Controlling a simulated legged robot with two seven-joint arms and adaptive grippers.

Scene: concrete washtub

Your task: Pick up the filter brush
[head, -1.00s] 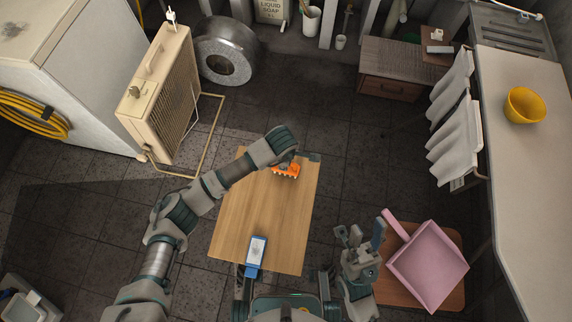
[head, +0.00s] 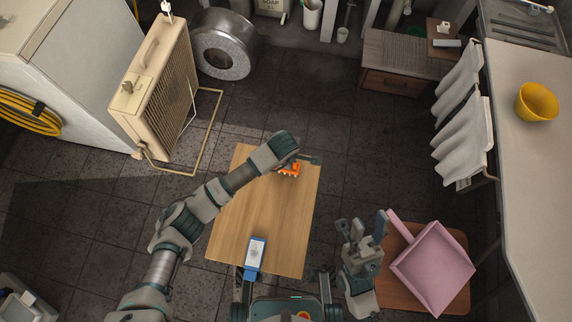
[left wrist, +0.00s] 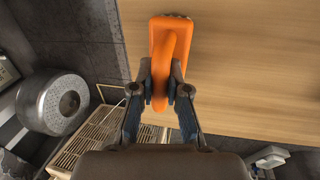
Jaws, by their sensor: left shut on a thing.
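The orange filter brush (head: 289,170) is at the far end of the wooden table, partly hidden by my left gripper (head: 292,161). In the left wrist view the brush (left wrist: 171,40) shows an orange body and a raised handle. The left fingers (left wrist: 160,92) are closed on the handle, one on each side. I cannot tell whether the brush still touches the table. My right gripper (head: 357,229) has its fingers apart and is empty, right of the table.
The wooden table (head: 262,205) bears a blue and white object (head: 255,254) at its near edge. A pink dustpan (head: 432,268) lies on a brown stool (head: 389,287) at right. A beige heater (head: 155,90) stands at left. The middle of the table is clear.

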